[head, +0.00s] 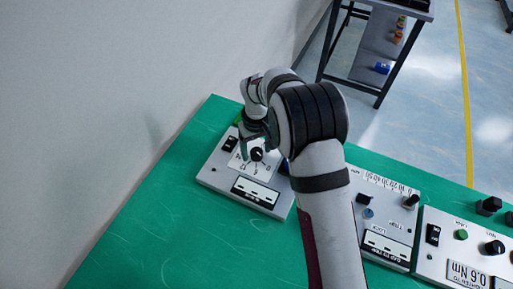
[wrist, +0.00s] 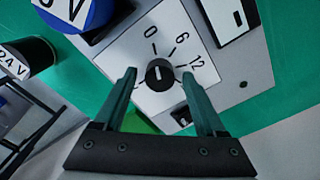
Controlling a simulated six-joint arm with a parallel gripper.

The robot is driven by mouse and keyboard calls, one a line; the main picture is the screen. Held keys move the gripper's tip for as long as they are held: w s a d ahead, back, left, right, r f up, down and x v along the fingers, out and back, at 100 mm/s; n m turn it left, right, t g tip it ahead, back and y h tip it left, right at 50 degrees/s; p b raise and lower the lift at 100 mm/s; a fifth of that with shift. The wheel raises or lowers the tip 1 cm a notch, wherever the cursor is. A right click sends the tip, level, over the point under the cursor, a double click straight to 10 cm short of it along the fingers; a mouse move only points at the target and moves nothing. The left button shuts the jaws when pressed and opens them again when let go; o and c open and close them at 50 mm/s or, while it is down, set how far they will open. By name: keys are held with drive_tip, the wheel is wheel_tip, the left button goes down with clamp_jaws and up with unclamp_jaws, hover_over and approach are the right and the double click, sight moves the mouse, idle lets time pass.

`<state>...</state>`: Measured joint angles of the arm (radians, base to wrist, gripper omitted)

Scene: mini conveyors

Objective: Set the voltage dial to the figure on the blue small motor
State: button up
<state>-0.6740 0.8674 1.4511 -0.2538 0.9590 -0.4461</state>
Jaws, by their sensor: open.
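The voltage dial (wrist: 159,75) is a round black knob on a white plate with a short white pointer mark. The figures 0, 6 and 12 are readable around it; other marks are hidden by my fingers. In the wrist view the pointer looks directed upward, roughly between 0 and 6. My gripper (wrist: 159,80) is open, one finger on each side of the knob; contact cannot be told. In the head view the dial (head: 257,154) sits beside my gripper (head: 249,148). A blue cylinder (wrist: 88,14), apparently the blue small motor, is cut off at the top left; only a "V" reads clearly.
A black cylinder labelled 24 V (wrist: 28,56) stands nearby. The dial's grey panel (head: 213,177) also carries a black switch (head: 230,144) and a label. More panels (head: 433,262) with knobs are at the right. Green table (head: 150,235) is clear at the left, beside a wall.

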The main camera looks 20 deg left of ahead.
clamp_jaws()
idle(0.4)
drive_tip(key=shift+m, duration=0.3)
drive_tip(key=m, duration=0.3)
drive_tip(key=shift+m, duration=2.6)
unclamp_jaws()
